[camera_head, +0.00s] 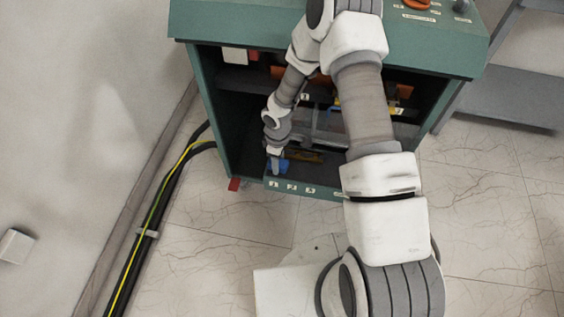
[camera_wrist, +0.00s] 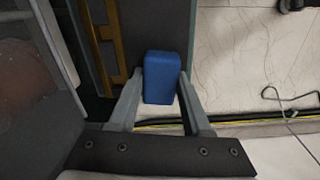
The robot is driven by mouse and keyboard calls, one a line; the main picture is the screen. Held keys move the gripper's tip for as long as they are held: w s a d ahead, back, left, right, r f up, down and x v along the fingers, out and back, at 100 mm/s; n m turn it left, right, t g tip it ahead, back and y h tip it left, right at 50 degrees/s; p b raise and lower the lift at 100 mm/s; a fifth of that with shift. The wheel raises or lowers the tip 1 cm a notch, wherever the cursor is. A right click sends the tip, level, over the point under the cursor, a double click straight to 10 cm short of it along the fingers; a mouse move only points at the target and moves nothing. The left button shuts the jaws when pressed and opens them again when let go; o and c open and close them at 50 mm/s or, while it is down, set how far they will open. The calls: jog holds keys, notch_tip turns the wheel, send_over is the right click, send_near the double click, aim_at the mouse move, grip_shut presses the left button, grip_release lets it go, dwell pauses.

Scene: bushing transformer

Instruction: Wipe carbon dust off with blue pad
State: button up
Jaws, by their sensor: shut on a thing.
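The blue pad (camera_wrist: 162,76) is a small rounded block held between the two fingers of my gripper (camera_wrist: 160,92) in the wrist view. My gripper is shut on it. In the head view the blue pad (camera_head: 281,166) shows at the front left of the green cabinet's (camera_head: 330,192) open lower bay, just behind the front sill. My gripper (camera_head: 275,160) reaches down to it there. I cannot tell whether the pad touches the surface beneath it. Carbon dust cannot be made out; the bay floor is dark and partly hidden by my arm.
A brassy bar (camera_head: 305,156) lies just right of the pad; it also shows in the wrist view (camera_wrist: 108,38). Black and yellow cables (camera_head: 170,175) run along the floor at left. Tiled floor in front is open.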

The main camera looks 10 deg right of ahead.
jog(key=shift+r+p, duration=0.95)
jog(key=shift+r, duration=0.35)
jog(key=s+a+b, duration=0.3)
jog(key=s+b, duration=0.2)
jog(key=s, duration=0.6)
jog(key=shift+s+a, duration=0.2)
jog(key=shift+a, duration=0.1)
jog(key=w+d+r+m+p, duration=0.3)
jog(key=r+p, duration=0.5)
jog(key=r, duration=0.5)
jog(key=w+d+r+m+p, duration=0.3)
jog(key=d+r+m+p, duration=0.2)
jog(key=r+p, duration=0.4)
jog(key=w+d+r+m+p, duration=0.3)
jog(key=r+p, duration=0.5)
jog(key=r, duration=1)
jog(key=shift+w+d+m, duration=0.3)
jog(key=shift+d+m, duration=0.5)
jog(key=shift+m, duration=0.1)
